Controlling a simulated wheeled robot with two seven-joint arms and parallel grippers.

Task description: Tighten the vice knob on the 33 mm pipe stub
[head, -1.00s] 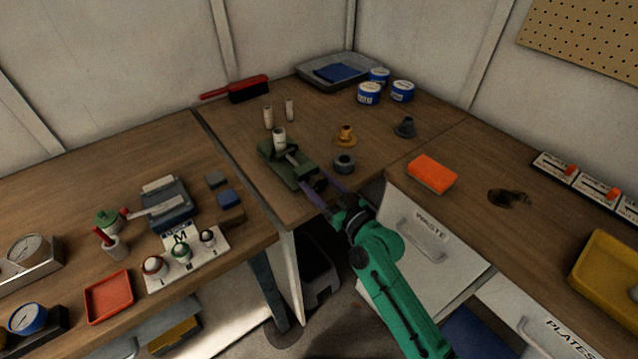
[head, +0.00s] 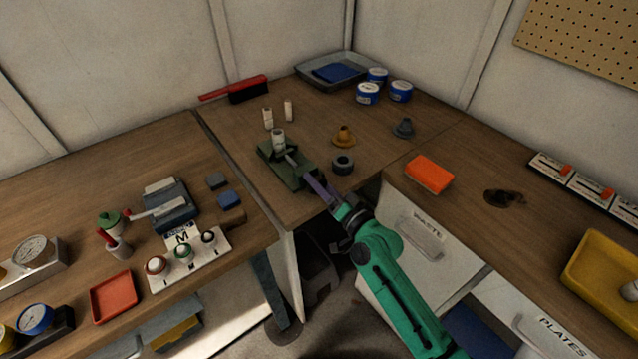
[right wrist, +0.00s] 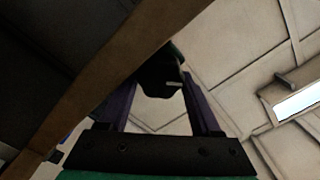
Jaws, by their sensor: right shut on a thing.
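The green vice (head: 272,153) stands near the front edge of the corner bench. A pale pipe stub (head: 279,138) stands upright in it; its size marking is too small to read. My right gripper (head: 318,187) reaches in from the lower right to the vice's front end and is shut on the vice knob. The gripper's fingers hide most of the knob in the head view. In the right wrist view the dark knob (right wrist: 160,78) shows between the two purple fingers. My left gripper is not in view.
Two pale stubs (head: 267,120) (head: 289,109) stand behind the vice. A dark ring (head: 343,165) sits close to its right, with a brass flanged part (head: 343,136) beyond. The bench edge (head: 305,222) runs just below the gripper. An orange block (head: 429,174) lies farther right.

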